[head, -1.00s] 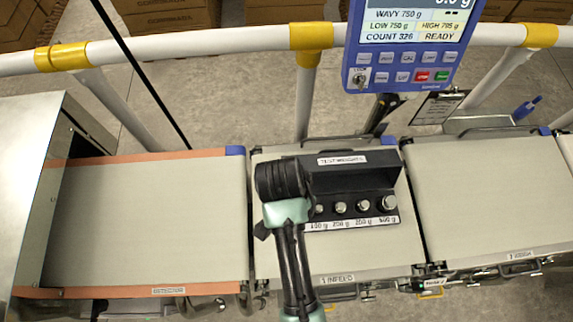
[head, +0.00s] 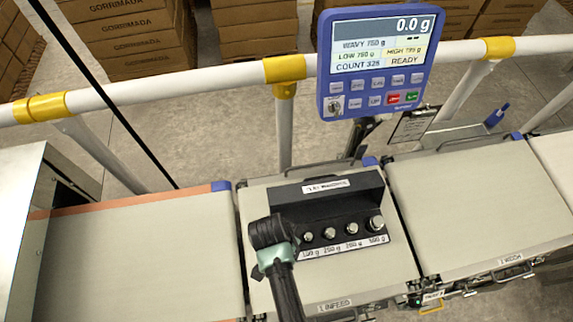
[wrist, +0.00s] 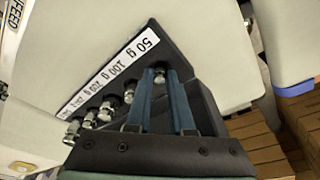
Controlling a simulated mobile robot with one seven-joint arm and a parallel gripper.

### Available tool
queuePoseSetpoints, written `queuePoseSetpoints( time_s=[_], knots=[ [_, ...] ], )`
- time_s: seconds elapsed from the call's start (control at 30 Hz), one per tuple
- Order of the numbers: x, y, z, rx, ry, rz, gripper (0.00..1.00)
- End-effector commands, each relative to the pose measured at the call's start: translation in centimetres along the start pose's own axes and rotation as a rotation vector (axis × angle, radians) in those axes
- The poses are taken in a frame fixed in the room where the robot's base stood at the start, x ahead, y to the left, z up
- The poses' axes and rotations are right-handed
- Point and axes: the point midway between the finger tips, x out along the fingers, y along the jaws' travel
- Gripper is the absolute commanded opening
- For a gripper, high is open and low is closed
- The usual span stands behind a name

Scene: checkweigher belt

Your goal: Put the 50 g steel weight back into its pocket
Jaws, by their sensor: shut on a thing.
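My gripper (wrist: 168,78) is shut on the 50 g steel weight (wrist: 160,75), a small knob between the tips of the two blue fingers in the wrist view. The weight is at the block's end beside the "50 g" label; I cannot tell whether it is seated in its pocket or just above it. The black test-weight block (head: 335,205) stands on the infeed belt. In the head view my gripper (head: 272,245) covers the block's left end and hides the 50 g weight. The 100 g, two 200 g and 500 g weights (head: 376,223) stand in a row.
The blue indicator (head: 375,60) above the belt reads 0.0 g and READY. Bare belts lie to the left (head: 130,260) and right (head: 480,200). The block's raised black back (head: 325,195) stands behind the weights. A white rail (head: 200,82) runs behind.

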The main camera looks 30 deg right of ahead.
Motion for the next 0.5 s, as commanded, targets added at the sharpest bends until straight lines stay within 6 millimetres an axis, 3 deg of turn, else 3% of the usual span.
queuePoseSetpoints(
  time_s=[0.27, 0.3, 0.43, 0.5],
  knots=[
    [0.37, -0.03, 0.06, 0.000, 0.001, 0.000, 0.00],
    [0.28, -0.03, 0.04, 0.000, 0.001, -0.001, 0.26],
    [0.25, -0.03, 0.03, 0.000, 0.001, -0.001, 0.49],
    [0.25, -0.02, 0.03, 0.000, 0.000, 0.000, 0.50]
  ],
)
